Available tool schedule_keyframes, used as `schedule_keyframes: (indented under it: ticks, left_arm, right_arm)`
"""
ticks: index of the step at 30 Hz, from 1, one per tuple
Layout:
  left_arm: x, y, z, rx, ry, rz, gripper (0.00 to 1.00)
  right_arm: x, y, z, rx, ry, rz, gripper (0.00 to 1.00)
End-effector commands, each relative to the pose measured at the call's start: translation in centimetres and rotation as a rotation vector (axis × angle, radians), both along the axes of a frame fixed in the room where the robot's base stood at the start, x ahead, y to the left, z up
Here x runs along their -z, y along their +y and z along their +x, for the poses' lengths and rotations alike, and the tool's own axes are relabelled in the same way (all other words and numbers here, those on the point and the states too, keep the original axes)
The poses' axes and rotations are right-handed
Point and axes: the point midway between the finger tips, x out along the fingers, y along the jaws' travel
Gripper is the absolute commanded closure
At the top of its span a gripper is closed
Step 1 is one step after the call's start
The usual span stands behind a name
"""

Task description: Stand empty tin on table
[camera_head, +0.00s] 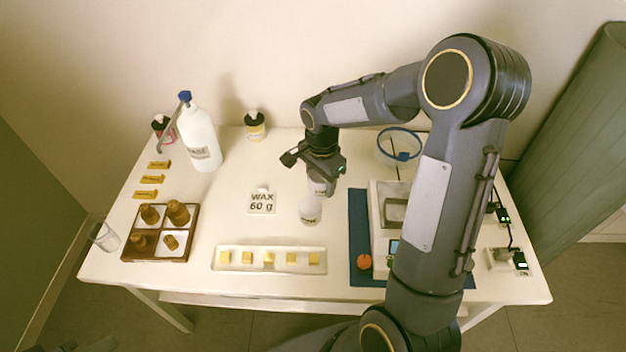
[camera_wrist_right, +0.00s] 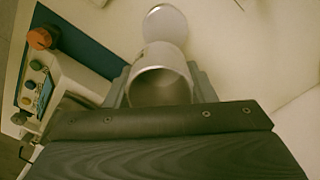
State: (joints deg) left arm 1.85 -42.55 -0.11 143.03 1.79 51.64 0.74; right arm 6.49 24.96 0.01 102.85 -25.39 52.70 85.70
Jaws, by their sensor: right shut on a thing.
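My right gripper (camera_head: 318,165) is shut on a pale metal tin (camera_head: 320,188) over the middle of the table (camera_head: 220,225). In the right wrist view the tin (camera_wrist_right: 160,86) sits between the fingers, and its open mouth shows a hollow, empty-looking inside. The gripper hides part of it in the head view. I cannot tell whether its base touches the table. A second, white-topped tin (camera_head: 310,210) stands upright on the table just in front of it; it also shows beyond the held tin in the wrist view (camera_wrist_right: 165,23). My left gripper is not clearly in view.
A "WAX 60 g" card (camera_head: 262,203) stands to the left. A tray of yellow cubes (camera_head: 269,268) lies at the front. A scale (camera_head: 390,190) on a blue mat (camera_head: 358,225) is right. A white bottle (camera_head: 200,135) and wooden tray (camera_head: 187,250) are left.

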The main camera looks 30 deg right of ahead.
Motion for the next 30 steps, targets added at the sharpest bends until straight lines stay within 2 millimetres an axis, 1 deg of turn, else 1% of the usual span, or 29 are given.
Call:
schedule_keyframes:
  ticks: [1,4,6,9,12,20,24,26,30]
  left_arm:
    - [-0.6,0.0,0.0,0.0,0.0,0.0,0.64]
    - [-1.2,0.0,0.0,0.0,0.0,0.0,0.64]
    - [-1.4,0.0,0.0,0.0,0.0,0.0,0.64]
    - [-1.8,0.0,0.0,0.0,0.0,0.0,0.64]
    - [-2.0,0.0,0.0,0.0,0.0,0.0,0.64]
    - [-2.3,0.0,0.0,0.0,0.0,0.0,0.64]
    - [-2.5,0.0,0.0,0.0,0.0,0.0,0.64]
    - [-2.6,0.0,0.0,0.0,0.0,0.0,0.64]
    - [-2.6,0.0,0.0,0.0,0.0,0.0,0.64]
  right_arm:
    - [0.4,-0.7,1.2,0.004,0.003,0.001,0.72]
    - [1.5,-1.7,3.4,0.003,0.003,0.002,0.72]
    - [3.1,-2.3,4.4,0.002,0.006,0.002,0.72]
    - [4.9,-2.9,5.8,0.001,0.003,0.002,0.72]
    - [6.1,-3.4,6.7,0.001,0.001,0.002,0.72]
    - [7.7,-4.0,7.9,0.001,0.0,0.001,0.72]
    - [9.8,-4.0,7.8,-0.001,0.002,0.001,0.72]
    - [10.5,-4.0,7.8,0.0,0.001,0.002,0.72]
    - [10.6,-4.0,7.9,0.001,-0.002,0.001,0.72]
